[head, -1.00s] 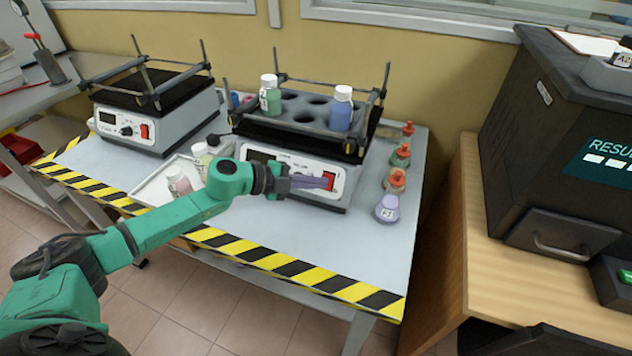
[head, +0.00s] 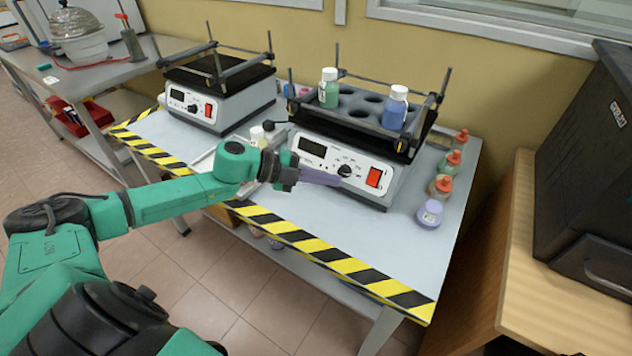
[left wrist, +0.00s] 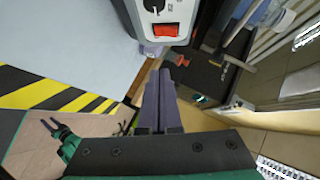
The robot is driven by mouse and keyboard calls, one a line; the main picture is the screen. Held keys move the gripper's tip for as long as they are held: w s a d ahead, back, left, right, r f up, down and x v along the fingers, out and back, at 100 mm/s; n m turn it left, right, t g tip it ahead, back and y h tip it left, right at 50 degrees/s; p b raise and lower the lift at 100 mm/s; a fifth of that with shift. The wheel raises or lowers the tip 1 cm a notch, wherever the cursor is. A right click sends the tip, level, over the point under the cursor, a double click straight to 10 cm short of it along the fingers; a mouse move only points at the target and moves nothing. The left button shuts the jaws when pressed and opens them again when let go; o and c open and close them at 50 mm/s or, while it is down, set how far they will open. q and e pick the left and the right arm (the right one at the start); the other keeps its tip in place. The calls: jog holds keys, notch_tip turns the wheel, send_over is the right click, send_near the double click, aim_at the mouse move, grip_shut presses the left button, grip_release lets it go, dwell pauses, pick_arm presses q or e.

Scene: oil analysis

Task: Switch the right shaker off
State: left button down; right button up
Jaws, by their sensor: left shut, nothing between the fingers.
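The right shaker (head: 322,172) stands on the grey table, its white front panel carrying a dark display, a black knob (head: 346,170) and a red switch (head: 374,177). On its black platform are a green bottle (head: 329,88) and a blue bottle (head: 395,108). My left gripper (head: 335,181) is shut and empty, in front of the panel below the knob and left of the red switch. In the left wrist view the shut purple fingers (left wrist: 161,88) point toward the shaker, with the red switch (left wrist: 164,30) beyond their tips, apart from them.
A second shaker (head: 195,107) stands to the left. A tray and bottles are partly hidden behind my left arm. A wooden desk (head: 505,230) with a black machine is at right.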

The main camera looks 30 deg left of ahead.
pick_arm(q)
jog(key=p+v, duration=0.1)
jog(key=v, duration=0.2)
jog(key=shift+s, duration=0.15)
pick_arm(e)
jog(key=shift+w+a+r, duration=0.25)
jog(key=shift+r, duration=0.25)
pick_arm(q)
jog(key=shift+s+d, duration=0.1)
